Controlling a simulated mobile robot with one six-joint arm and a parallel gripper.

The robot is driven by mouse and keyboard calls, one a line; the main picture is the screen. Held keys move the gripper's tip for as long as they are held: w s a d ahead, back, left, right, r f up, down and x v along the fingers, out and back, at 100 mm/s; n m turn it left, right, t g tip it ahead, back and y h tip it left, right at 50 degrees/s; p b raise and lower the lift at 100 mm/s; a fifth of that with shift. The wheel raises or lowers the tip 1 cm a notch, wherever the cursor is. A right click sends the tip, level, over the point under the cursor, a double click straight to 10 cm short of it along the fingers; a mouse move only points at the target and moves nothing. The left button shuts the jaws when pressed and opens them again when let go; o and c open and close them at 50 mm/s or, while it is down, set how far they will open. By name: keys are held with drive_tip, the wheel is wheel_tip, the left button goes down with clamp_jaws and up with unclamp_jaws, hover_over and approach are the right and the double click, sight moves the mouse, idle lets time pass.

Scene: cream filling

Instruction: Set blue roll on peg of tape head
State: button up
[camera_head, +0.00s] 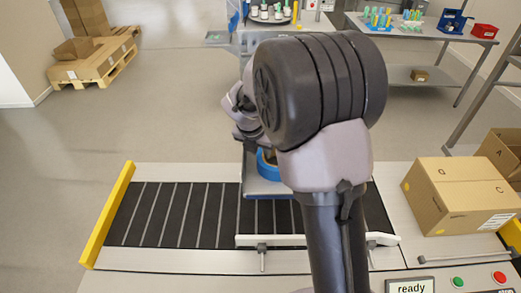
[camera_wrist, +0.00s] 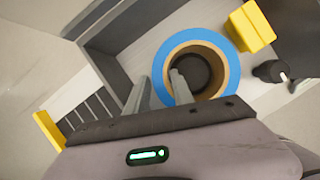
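The blue roll (camera_wrist: 229,58) is a wide ring of blue tape on a brown cardboard core. In the head view the blue roll (camera_head: 267,165) shows partly behind my arm, over the grey tape head (camera_head: 262,187). My gripper (camera_wrist: 158,92) straddles the near left wall of the roll, one finger outside it and one inside the core, both close against it. A dark round shape (camera_wrist: 203,72) shows inside the core; it may be the peg, and I cannot tell how far the roll sits down around it. In the head view my arm hides the fingers.
The tape head has a grey frame (camera_wrist: 112,28) and a yellow block (camera_wrist: 252,26) beside the roll. A black conveyor (camera_head: 180,215) with a yellow end bar (camera_head: 108,215) runs below. A cardboard box (camera_head: 458,197) stands right, behind a panel reading "ready" (camera_head: 411,287).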

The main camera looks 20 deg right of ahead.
drive_tip(key=s+a+r+m+p, duration=0.2)
drive_tip(key=s+r, duration=0.1)
drive_tip(key=r, duration=0.4)
drive_tip(key=s+a+r+m+p, duration=0.2)
drive_tip(key=s+a+r, duration=0.1)
drive_tip(key=r, duration=0.4)
drive_tip(key=s+a+r+m+t+y, duration=0.1)
drive_tip(key=s+a+m, duration=0.3)
drive_tip(key=s+m, duration=0.7)
drive_tip(key=s+a+r+m+t+y, duration=0.1)
drive_tip(key=s+a+r+m+y, duration=0.2)
drive_tip(key=s+m, duration=0.9)
drive_tip(key=a+m+y, duration=0.1)
drive_tip(key=a+m, duration=0.1)
drive_tip(key=m, duration=0.2)
drive_tip(key=shift+r+t, duration=0.2)
drive_tip(key=shift+t, duration=0.1)
